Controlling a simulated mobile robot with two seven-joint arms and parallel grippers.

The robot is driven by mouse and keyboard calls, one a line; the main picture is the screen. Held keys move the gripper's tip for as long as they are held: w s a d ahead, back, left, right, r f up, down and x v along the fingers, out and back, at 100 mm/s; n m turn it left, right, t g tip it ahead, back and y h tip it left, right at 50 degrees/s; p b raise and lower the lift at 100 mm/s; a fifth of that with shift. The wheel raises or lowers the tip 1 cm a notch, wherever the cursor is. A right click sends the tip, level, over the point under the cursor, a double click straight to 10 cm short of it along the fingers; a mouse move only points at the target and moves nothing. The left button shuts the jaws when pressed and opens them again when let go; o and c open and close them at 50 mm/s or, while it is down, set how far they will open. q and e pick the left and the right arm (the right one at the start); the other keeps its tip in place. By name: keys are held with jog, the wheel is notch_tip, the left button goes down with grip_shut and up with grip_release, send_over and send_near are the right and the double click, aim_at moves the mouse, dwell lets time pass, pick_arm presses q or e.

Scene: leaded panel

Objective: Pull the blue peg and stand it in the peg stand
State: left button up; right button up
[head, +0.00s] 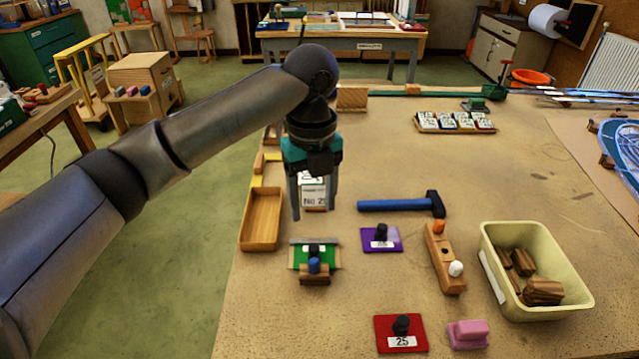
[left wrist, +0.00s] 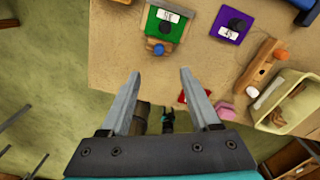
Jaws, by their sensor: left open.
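The blue peg (head: 314,265) stands in a small wooden block at the front of a green plate (head: 299,256) with a black knob. In the left wrist view the blue peg (left wrist: 158,50) shows just beyond my fingertips. The peg stand (head: 446,270) is a wooden bar with an orange peg at its far end, a white peg at its near end and a dark empty hole between them. It also shows in the left wrist view (left wrist: 262,70). My left gripper (head: 314,210) is open and empty, pointing down, above and behind the blue peg. My right gripper is out of view.
A purple plate (head: 367,246) and a blue hammer (head: 395,205) lie between plate and stand. A red plate (head: 385,345) and pink block (head: 468,335) are nearer. A cream bin (head: 575,308) stands right, a wooden tray (head: 247,240) left. A numbered card (head: 313,192) shows behind my gripper.

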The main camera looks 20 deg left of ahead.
aim_at(313, 260)
pick_arm(q)
jog(key=f, duration=0.5)
jog(key=f+b, duration=0.1)
jog(key=f, duration=0.4)
jog(key=f+b, duration=0.1)
jog(key=f, duration=0.4)
jog(key=shift+s, duration=0.25)
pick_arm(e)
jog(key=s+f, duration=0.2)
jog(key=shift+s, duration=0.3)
pick_arm(q)
grip_shut()
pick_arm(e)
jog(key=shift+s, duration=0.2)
